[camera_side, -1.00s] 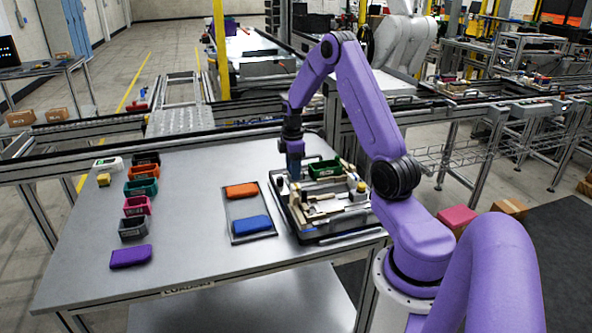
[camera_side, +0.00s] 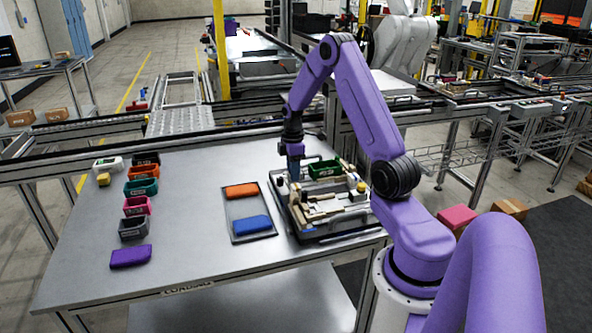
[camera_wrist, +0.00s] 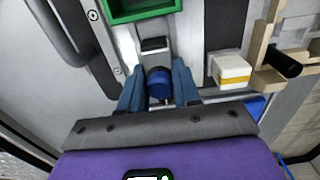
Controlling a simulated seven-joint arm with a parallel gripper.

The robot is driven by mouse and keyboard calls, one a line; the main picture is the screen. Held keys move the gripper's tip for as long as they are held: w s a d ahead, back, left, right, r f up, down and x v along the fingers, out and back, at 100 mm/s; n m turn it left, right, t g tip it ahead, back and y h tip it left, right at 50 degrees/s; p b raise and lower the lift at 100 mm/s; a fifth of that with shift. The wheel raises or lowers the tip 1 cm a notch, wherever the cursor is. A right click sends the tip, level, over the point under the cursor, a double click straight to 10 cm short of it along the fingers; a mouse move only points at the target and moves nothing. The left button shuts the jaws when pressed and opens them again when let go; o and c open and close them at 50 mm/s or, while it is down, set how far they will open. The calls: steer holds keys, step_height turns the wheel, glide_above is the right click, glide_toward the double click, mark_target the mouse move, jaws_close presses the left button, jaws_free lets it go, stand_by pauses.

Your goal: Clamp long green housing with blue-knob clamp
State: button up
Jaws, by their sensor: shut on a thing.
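The long green housing (camera_side: 324,169) sits on the pallet fixture (camera_side: 318,235), toward its back. Its open green rim (camera_wrist: 142,8) shows at the top of the wrist view. My gripper (camera_wrist: 159,88) is shut on the blue knob (camera_wrist: 159,84) of the clamp, one blue finger on each side of it. The clamp's dark pad and metal body (camera_wrist: 154,46) lie between the knob and the housing; I cannot tell whether the pad touches the housing. In the side view my gripper (camera_side: 294,176) is low at the fixture's back left, and hides the knob there.
A white block with a yellow band (camera_wrist: 231,71) and beige fixture parts (camera_wrist: 266,70) stand right of the knob. A dark handle (camera_wrist: 62,30) is to the left. A tray (camera_side: 233,213) with orange and blue pieces lies left of the fixture. Several coloured housings line the table's left side.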

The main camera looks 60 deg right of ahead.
steer(key=shift+s+d, duration=0.9)
steer(key=o, duration=0.8)
steer(key=shift+r, duration=4)
